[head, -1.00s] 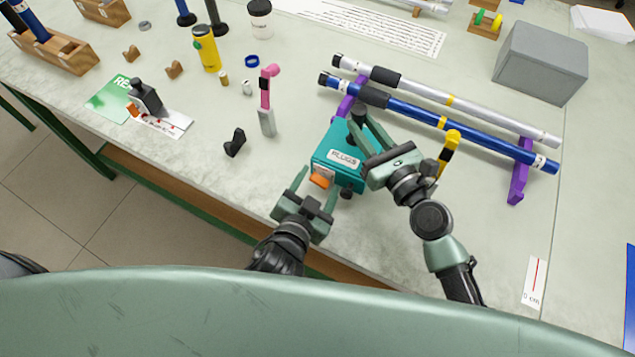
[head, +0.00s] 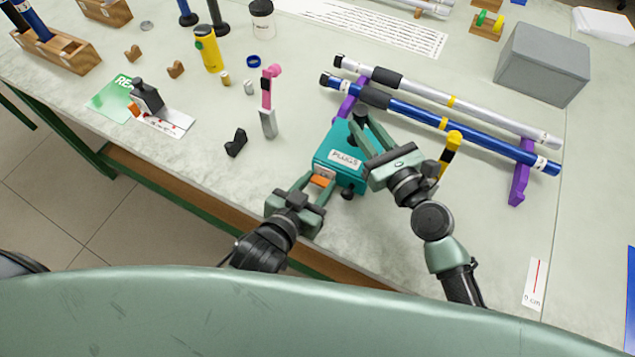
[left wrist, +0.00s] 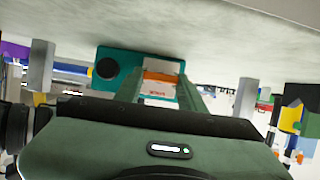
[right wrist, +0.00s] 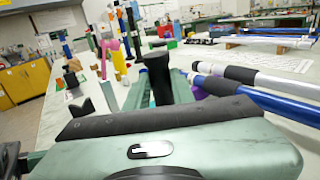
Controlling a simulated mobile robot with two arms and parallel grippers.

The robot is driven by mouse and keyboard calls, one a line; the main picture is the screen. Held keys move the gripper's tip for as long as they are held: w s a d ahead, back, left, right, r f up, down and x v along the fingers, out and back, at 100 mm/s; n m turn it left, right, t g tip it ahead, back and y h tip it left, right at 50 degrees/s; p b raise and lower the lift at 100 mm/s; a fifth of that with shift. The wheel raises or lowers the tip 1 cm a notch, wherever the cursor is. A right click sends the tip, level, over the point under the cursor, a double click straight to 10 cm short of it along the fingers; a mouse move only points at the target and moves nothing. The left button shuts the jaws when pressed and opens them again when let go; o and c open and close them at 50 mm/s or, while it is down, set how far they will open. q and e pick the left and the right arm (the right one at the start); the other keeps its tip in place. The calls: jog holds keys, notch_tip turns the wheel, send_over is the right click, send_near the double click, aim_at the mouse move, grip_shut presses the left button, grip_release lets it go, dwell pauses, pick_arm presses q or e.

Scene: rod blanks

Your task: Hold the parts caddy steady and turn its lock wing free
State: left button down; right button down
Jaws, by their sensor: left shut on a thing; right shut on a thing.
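The teal parts caddy (head: 334,157), labelled PLUGS, stands near the table's front edge. Its orange lock wing (head: 320,181) is on the side facing me and also shows in the left wrist view (left wrist: 160,77). My left gripper (head: 314,184) is shut on the lock wing, one finger on each side. My right gripper (head: 366,138) reaches over the caddy's right side and is shut on a black upright handle, which shows between its fingers in the right wrist view (right wrist: 157,75). The right gripper partly hides the caddy's top. A black knob (head: 348,192) sits at the caddy's lower corner.
Blue (head: 455,127) and silver (head: 480,110) rods lie on purple supports (head: 519,180) behind and right of the caddy. A yellow-handled tool (head: 449,150) stands close to my right wrist. A black block (head: 236,143) and a pink tool (head: 267,95) stand to the left.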

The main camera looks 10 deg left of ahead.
pick_arm(q)
jog(key=c, duration=0.8)
grip_release()
jog(key=shift+c, duration=0.2)
jog(key=v, duration=1.2)
jog(key=shift+r, duration=0.1)
pick_arm(e)
jog(key=c, duration=1.1)
grip_release()
